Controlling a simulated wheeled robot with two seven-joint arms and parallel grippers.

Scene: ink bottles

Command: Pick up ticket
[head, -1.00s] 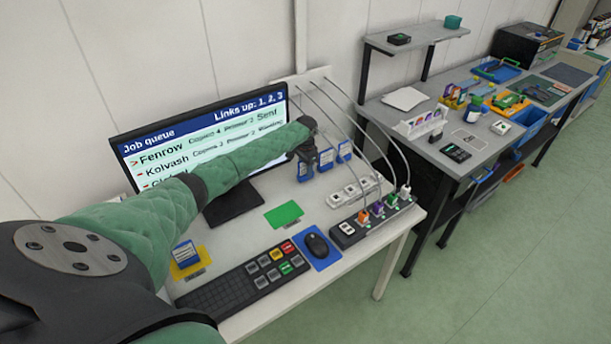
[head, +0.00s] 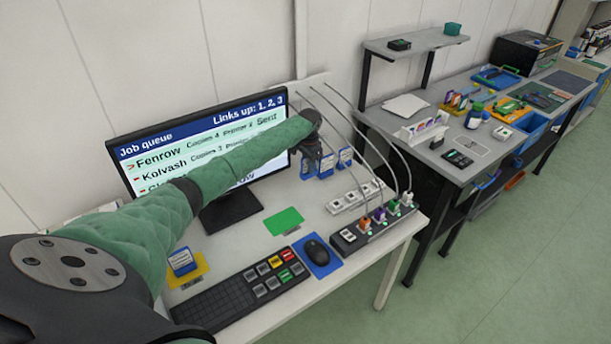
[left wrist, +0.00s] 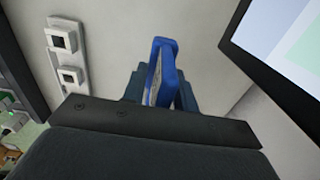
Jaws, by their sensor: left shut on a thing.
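My left gripper (head: 318,158) is beside the monitor's right edge. In the left wrist view, its dark fingers are shut on a blue ticket (left wrist: 161,70) that stands up between them with its edge toward the camera. In the head view, small blue tickets with pale faces cluster around the gripper, one at its far right (head: 345,157); the gripper partly hides the others, and I cannot tell for sure which one is held. Another blue ticket (head: 181,261) sits on a yellow pad (head: 196,274) at the left of the desk. My right gripper is not in view.
The monitor (head: 205,155) shows a job queue. A green card (head: 283,218), keyboard (head: 240,293), mouse (head: 315,250) on a blue mat, and a cabled socket box (head: 375,225) occupy the desk. A white socket strip (head: 355,196) lies behind the box. A cluttered workbench (head: 440,165) stands at right.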

